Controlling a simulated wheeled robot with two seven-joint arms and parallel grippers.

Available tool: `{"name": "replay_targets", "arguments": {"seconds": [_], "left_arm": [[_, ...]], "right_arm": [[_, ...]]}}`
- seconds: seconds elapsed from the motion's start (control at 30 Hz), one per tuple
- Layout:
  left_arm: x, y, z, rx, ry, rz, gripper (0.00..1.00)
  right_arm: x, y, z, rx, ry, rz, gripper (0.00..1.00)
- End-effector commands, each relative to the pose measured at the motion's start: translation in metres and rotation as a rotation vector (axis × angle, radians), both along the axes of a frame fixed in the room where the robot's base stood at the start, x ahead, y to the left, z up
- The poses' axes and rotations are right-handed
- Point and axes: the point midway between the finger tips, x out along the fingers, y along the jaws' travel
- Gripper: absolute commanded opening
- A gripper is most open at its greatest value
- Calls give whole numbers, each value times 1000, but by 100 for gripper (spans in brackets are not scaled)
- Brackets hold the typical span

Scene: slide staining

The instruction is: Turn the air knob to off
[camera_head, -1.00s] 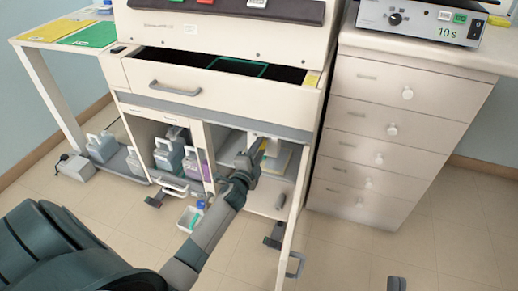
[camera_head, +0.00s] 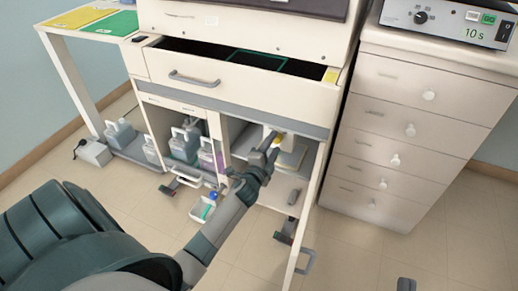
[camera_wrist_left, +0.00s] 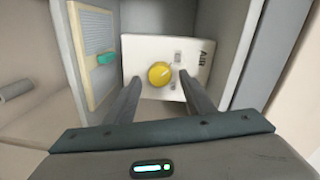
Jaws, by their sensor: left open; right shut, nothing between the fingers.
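The round yellow air knob (camera_wrist_left: 159,74) sits on a white panel (camera_wrist_left: 145,47) marked "Air" inside the open cabinet. In the head view the knob (camera_head: 278,139) shows small and partly hidden behind my left gripper (camera_head: 268,152). In the left wrist view my left gripper (camera_wrist_left: 160,78) is open, its fingers to the left and right of the knob. The knob appears between the fingertips with gaps on both sides; I cannot tell the remaining depth. My right gripper (camera_head: 405,284) shows only as a small dark tip at the bottom edge, shut and empty.
The open cabinet door (camera_head: 309,215) stands to the right of my left arm. The open drawer (camera_head: 235,92) is above the cabinet. Bottles (camera_head: 184,143) fill the compartment to the left. A white drawer unit (camera_head: 405,130) stands at the right.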

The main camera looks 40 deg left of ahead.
Motion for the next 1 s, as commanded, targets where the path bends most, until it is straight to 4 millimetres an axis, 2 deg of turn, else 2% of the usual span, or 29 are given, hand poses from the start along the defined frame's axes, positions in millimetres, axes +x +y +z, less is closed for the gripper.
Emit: {"name": "replay_targets", "arguments": {"seconds": [0.27,0.7,0.83,1.0], "left_arm": [[-42,-9,3,0,2,1,49],[-126,-30,7,-3,4,1,49],[-144,-34,8,-2,3,1,49],[-156,-37,8,0,2,2,49]], "right_arm": [[13,-1,-23,-50,138,1,0],[23,-6,-62,-119,336,5,0],[24,-7,-68,-129,366,6,0],[24,-7,-73,-135,387,7,0]]}}
